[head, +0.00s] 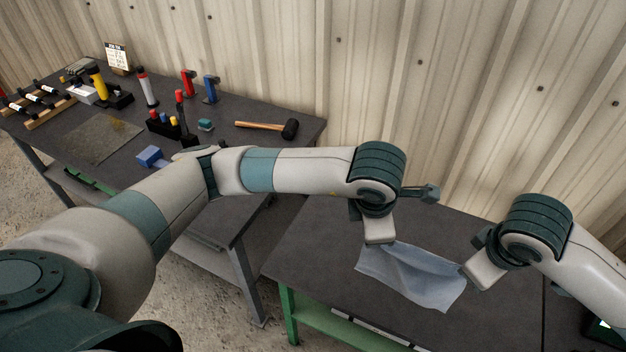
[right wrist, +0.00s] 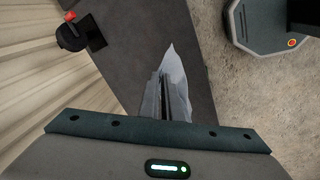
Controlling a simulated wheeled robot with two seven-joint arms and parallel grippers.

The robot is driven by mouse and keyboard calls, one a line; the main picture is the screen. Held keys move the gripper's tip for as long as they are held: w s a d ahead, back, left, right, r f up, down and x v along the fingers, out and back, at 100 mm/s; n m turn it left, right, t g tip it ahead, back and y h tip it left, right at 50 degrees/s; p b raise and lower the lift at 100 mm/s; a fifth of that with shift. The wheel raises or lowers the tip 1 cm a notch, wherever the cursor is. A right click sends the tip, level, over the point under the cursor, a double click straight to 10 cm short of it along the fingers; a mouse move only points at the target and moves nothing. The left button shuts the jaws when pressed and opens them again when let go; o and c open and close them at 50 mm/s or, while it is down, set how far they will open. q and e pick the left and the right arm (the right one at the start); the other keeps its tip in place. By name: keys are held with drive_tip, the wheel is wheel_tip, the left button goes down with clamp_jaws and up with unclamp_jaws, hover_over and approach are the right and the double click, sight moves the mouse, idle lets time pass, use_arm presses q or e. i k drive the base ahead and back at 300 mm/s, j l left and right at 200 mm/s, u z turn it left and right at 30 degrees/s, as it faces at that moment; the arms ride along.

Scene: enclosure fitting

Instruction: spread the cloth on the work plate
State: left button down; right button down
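The pale blue-grey cloth (head: 412,278) is stretched, slightly sagging and creased, between my two grippers over the dark right-hand table. My left gripper (head: 380,241) is at its upper left edge, with the fingers closed on it. My right gripper (head: 468,275) is at its right edge. In the right wrist view, the right fingers (right wrist: 166,98) are close together with the cloth (right wrist: 175,65) between and beyond them. A dark square plate (head: 98,140) with brownish stains lies on the left-hand table and looks like the work plate; its surface is bare.
The left table (head: 215,133) holds a hammer (head: 268,128), a blue block (head: 150,155), a black holder with coloured tools (head: 172,128), and several bottles and clamps behind the plate. A gap separates the two tables. A corrugated wall (head: 400,70) stands behind.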

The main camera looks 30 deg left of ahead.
sight(100, 136)
drive_tip(key=k+j, duration=0.1)
drive_tip(key=k, duration=0.55)
drive_tip(key=i+j, duration=0.1)
drive_tip(key=j, duration=0.55)
drive_tip(key=i+j, duration=0.1)
drive_tip(key=j, duration=0.5)
drive_tip(key=i+j, duration=0.1)
drive_tip(key=j, duration=1.2)
drive_tip(key=i+j, duration=0.15)
drive_tip(key=j, duration=0.5)
drive_tip(key=i+j, duration=0.1)
drive_tip(key=j, duration=0.5)
drive_tip(key=i+j, duration=0.1)
drive_tip(key=j, duration=0.55)
drive_tip(key=i+j, duration=0.1)
drive_tip(key=j, duration=0.55)
